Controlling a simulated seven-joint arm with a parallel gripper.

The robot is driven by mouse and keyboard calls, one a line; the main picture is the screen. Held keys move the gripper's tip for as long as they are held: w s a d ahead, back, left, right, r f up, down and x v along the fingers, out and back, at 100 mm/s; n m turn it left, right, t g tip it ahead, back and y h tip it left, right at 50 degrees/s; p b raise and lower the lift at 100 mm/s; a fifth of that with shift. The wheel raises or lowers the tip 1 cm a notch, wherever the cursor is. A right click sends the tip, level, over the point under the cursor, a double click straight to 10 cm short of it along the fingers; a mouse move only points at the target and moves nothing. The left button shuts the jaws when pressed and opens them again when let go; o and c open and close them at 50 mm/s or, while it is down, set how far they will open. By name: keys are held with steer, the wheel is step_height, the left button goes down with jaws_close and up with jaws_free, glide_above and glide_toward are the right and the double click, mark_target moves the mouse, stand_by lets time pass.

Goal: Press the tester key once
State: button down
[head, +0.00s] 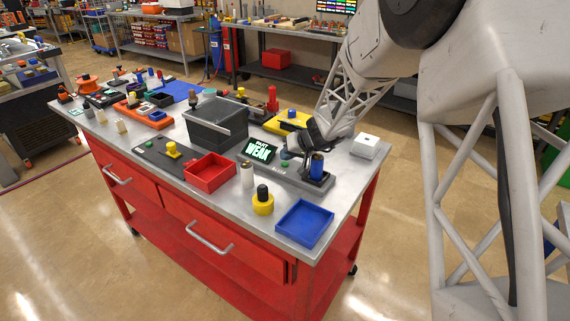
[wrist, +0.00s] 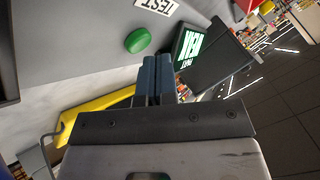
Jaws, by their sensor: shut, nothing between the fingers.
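The tester has a dark display (head: 258,150) with glowing text that includes "WEAK". The display also shows in the wrist view (wrist: 189,45). The tester's green key (head: 285,164) is a small round button; in the wrist view the green key (wrist: 138,40) lies beside a white "TEST" label (wrist: 156,6). A blue cylinder (head: 317,166) stands upright in the dark holder at the tester's right. My gripper (head: 288,154) is above the tester, near the key. In the wrist view my gripper's fingers (wrist: 157,72) are together and empty, apart from the green key in the picture.
A red tray (head: 209,187), a white cylinder (head: 247,175), a yellow part with a black top (head: 263,200) and a blue tray (head: 304,238) stand in front. A dark bin (head: 215,140), a yellow tool (head: 288,120) and a white box (head: 366,147) are also close by.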

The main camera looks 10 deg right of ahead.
mark_target(286, 164)
steer(key=shift+r, duration=0.3)
steer(key=shift+r, duration=0.15)
steer(key=shift+r, duration=2.4)
steer(key=shift+s, duration=0.1)
steer(key=shift+s+r, duration=0.25)
steer(key=s+a+r+g+h, duration=0.1)
steer(key=s+r, duration=0.4)
steer(key=s, duration=0.5)
steer(key=s+a+r+g+h, duration=0.1)
steer(key=s+r, duration=0.4)
steer(key=s, duration=0.6)
steer(key=s+d+h, duration=0.2)
steer(key=s, duration=1)
steer(key=s+d+m+g+h, duration=0.1)
steer(key=s+d+h, duration=0.1)
steer(key=s, duration=1)
steer(key=shift+s+r+h, duration=0.15)
steer(key=shift+r+h, duration=0.1)
steer(key=shift+h, duration=0.45)
